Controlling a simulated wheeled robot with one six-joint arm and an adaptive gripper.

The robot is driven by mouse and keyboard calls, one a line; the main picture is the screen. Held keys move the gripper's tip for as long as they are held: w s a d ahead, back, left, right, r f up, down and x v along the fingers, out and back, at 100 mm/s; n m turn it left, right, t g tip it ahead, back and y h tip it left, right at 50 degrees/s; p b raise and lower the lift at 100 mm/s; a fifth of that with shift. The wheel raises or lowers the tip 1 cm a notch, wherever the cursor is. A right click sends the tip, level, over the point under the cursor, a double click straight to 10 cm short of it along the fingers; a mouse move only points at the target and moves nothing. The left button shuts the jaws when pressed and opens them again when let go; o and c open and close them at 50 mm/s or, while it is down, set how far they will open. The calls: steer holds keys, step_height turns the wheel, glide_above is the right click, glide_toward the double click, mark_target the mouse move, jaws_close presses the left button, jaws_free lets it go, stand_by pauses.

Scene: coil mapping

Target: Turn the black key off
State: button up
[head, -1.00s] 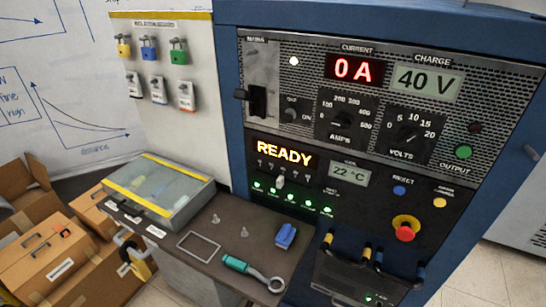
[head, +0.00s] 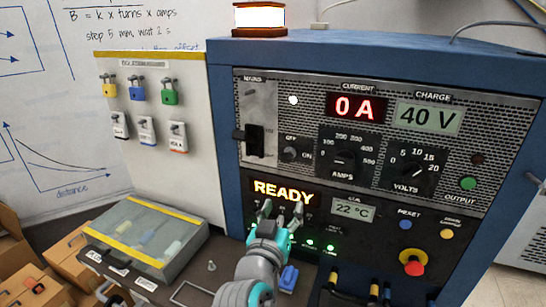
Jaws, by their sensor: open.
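In the head view, a small black key switch (head: 290,154) sits on the blue cabinet's front panel, between the OFF and ON labels. The way its key points is too small to tell. My gripper (head: 281,212) is open and empty, its fingers pointing up in front of the lower panel. It is below the key and apart from it. It covers part of the indicator row under the lit READY display (head: 284,192). The current display (head: 355,107) reads 0 A and the charge display (head: 428,117) reads 40 V.
Left of the key is a black mains lever (head: 254,140); right are the AMPS dial (head: 341,159) and VOLTS dial (head: 408,173). A red emergency button (head: 413,263) is at lower right. A clear-lidded box (head: 118,222) and a blue block (head: 289,277) sit on the shelf.

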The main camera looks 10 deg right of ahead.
mark_target(284, 160)
step_height(284, 160, up, 7)
steer(key=w+a+m+g+h, duration=0.1)
steer(key=w+a+m+h, duration=0.1)
steer(key=a+m, duration=0.1)
steer(key=x, duration=1)
steer(key=shift+w+d, duration=0.15)
steer(key=shift+d, duration=0.2)
jaws_close()
